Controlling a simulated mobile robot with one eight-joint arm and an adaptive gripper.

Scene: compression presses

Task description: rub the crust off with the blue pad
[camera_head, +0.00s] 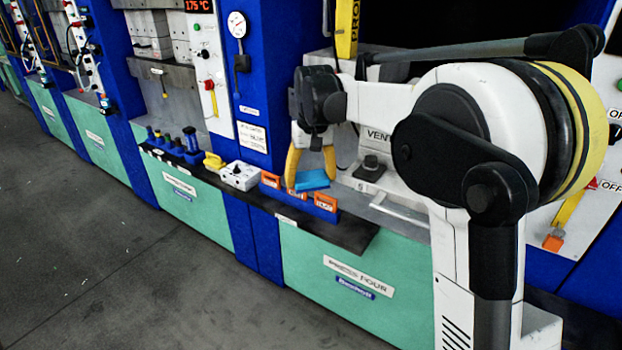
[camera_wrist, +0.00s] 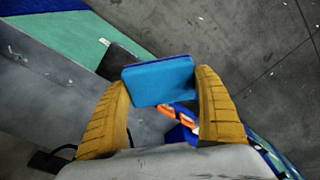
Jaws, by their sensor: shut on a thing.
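The blue pad (camera_head: 313,180) is a flat block between the yellow fingers of my gripper (camera_head: 308,172), just above the front ledge of the press labelled Press Four. In the wrist view the pad (camera_wrist: 158,82) spans the gap between the two fingertips (camera_wrist: 163,84), and my gripper is shut on it. The pad appears clear of the surfaces below, though the head view does not settle the gap. I cannot make out any crust in either view; the press interior is partly hidden behind my arm.
A dark shelf (camera_head: 345,238) runs along the press fronts. Below the pad it bears a blue holder with orange-labelled pieces (camera_head: 325,202). To its left are a white box (camera_head: 240,176), a yellow item (camera_head: 213,161) and several blue pieces. The grey floor (camera_head: 110,250) is clear.

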